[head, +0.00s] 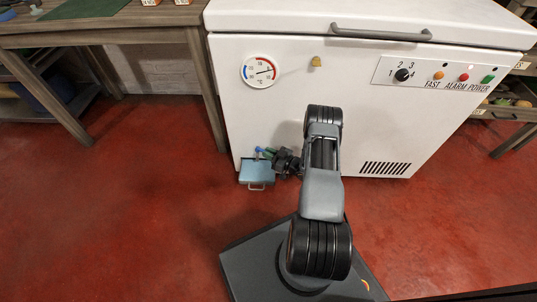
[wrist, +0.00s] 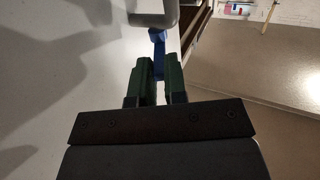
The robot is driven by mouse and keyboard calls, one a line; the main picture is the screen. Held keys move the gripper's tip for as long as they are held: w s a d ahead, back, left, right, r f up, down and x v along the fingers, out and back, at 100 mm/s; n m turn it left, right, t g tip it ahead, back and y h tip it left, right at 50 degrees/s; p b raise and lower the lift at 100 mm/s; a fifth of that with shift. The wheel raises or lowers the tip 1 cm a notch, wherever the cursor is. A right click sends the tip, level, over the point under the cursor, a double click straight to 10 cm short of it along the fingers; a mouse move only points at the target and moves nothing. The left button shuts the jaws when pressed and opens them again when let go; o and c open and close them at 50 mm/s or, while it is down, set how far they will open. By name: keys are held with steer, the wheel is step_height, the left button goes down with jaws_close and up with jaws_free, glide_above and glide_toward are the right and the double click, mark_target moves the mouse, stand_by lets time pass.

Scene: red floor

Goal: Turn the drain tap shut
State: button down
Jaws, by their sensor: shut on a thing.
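The drain tap has a blue handle (head: 259,150) low on the front of the white chest freezer (head: 260,120), near its left corner. My gripper (head: 267,153) is at the tap, reaching it from the right in the head view. In the wrist view the two green fingers of my gripper (wrist: 159,66) are closed on the blue handle (wrist: 158,42), which shows between and just beyond the fingertips. The tap's body is mostly hidden behind my gripper, and I cannot tell how far the handle is turned.
A blue-grey tray (head: 256,174) with a wire handle is on the red floor just below the tap. A wooden table (head: 150,37) stands to the left. A shelf unit stands at the right edge. The floor in front is clear.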

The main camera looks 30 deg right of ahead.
steer(key=n+g+y, duration=0.1)
steer(key=n+g+y+b, duration=0.1)
steer(key=w+d+y+b, duration=0.1)
steer(key=shift+n+g, duration=0.4)
steer(key=c, duration=1.2)
jaws_free()
steer(key=shift+o, duration=0.2)
steer(key=shift+s, duration=0.1)
